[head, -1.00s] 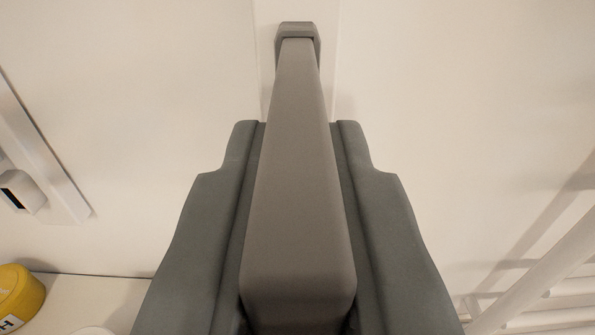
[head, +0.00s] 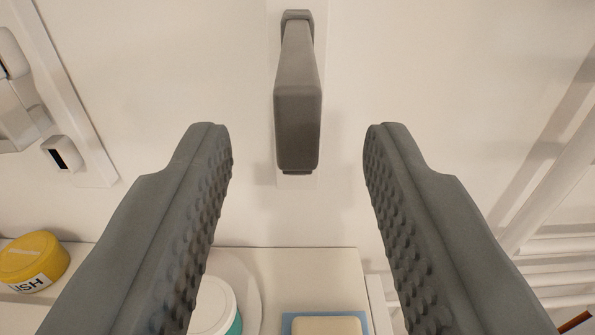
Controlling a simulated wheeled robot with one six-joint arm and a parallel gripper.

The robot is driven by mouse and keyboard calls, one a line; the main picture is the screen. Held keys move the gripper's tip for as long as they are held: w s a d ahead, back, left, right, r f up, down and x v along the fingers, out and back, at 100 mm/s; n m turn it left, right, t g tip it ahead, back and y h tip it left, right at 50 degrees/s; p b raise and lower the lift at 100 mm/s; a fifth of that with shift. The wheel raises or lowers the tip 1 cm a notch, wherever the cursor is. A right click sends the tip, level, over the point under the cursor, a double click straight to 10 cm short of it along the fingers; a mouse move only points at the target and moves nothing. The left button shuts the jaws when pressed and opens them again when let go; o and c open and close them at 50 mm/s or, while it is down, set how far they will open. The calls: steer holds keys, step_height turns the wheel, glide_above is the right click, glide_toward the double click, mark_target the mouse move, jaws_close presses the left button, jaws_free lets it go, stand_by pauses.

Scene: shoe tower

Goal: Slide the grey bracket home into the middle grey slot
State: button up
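The grey bracket (head: 298,110) is a long tapered bar that sticks out from a pale strip (head: 298,182) on the white wall. It has a darker grey cap at its top end, and a small dark grey edge shows beneath its lower end. The middle grey slot cannot be made out clearly; the bracket covers that part of the strip. My gripper (head: 298,132) is open and empty. Its two fingers stand apart on the left and right of the bracket, with clear gaps on both sides, and do not touch it.
Below are a yellow tub (head: 33,258) at left, a white-lidded teal tub (head: 213,305) and a pale block on a blue base (head: 325,325). A white rail rack (head: 560,200) stands at right. A white frame with small fittings (head: 65,153) is on the left wall.

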steer(key=s, duration=1.1)
stand_by(0.6)
steer(key=s+f, duration=0.2)
steer(key=s, duration=1.6)
steer(key=s+f, duration=0.3)
steer(key=s, duration=1.6)
steer(key=shift+s+g, duration=0.2)
steer(key=shift+g, duration=0.1)
